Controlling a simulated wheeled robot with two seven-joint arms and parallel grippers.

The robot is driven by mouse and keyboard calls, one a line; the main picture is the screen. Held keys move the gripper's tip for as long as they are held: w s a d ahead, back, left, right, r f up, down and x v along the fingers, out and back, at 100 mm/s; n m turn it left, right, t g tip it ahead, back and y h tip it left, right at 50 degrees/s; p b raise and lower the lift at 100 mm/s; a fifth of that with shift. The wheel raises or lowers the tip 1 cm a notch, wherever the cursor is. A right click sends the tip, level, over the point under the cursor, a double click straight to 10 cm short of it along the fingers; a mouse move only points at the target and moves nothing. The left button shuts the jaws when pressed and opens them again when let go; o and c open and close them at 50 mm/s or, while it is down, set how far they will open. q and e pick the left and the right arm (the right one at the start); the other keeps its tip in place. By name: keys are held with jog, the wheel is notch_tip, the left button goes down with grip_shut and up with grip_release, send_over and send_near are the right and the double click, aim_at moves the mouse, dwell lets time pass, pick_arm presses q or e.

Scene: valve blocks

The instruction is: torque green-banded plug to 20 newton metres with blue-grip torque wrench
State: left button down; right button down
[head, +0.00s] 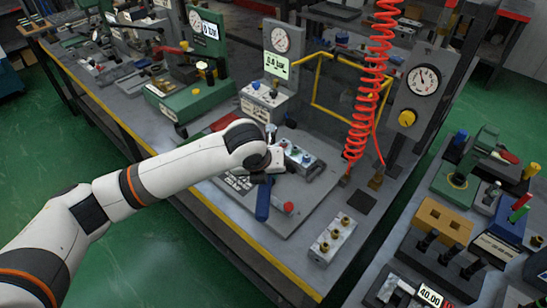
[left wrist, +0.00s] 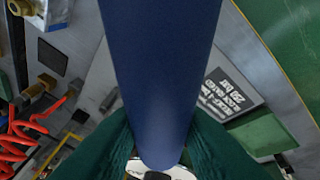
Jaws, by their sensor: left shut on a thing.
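My left gripper (head: 262,180) is over the plate in the middle of the bench. It is shut on the blue grip (left wrist: 160,70) of the torque wrench, which runs between the green finger pads in the left wrist view. In the head view the blue grip (head: 263,203) sticks out toward the front edge. The far end of the wrench is hidden by my wrist. A grey valve block (head: 299,158) with several plugs is just right of my wrist; the plugs' band colours are too small to tell surely. My right gripper is not in view.
A red-ended part (head: 288,207) lies beside the blue grip. A second block with brass fittings (head: 333,240) stands at the front right. A red coiled hose (head: 372,90) hangs behind, near a gauge panel (head: 424,85). A gauge stand (head: 282,45) is at the back.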

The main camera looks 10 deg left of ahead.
pick_arm(q)
jog(key=r+m, duration=0.1)
jog(key=w+d+m+h, duration=0.1)
jog(key=w+r+m+g, duration=0.1)
jog(key=m, duration=0.1)
jog(key=shift+w+d+r+h, duration=0.1)
jog(key=shift+d+r+h, duration=0.2)
jog(key=shift+d+r, duration=0.05)
notch_tip(320, 180, down, 5)
jog(key=shift+r+b, duration=0.15)
jog(key=shift+b, duration=0.25)
jog(key=shift+s+a+p, duration=0.1)
jog(key=shift+s+p, duration=0.1)
jog(key=shift+p, duration=0.6)
dwell(1.1)
jog(key=shift+f+b, duration=0.55)
jog(key=shift+f, duration=0.7)
dwell(0.4)
jog(key=shift+w+a+m+h, duration=0.15)
jog(key=shift+w+a+m, duration=0.15)
jog(key=shift+a+m, duration=0.25)
jog(key=shift+w+a+m+h, duration=0.15)
jog(key=shift+w+a+m, duration=0.1)
jog(key=shift+a+m, duration=0.3)
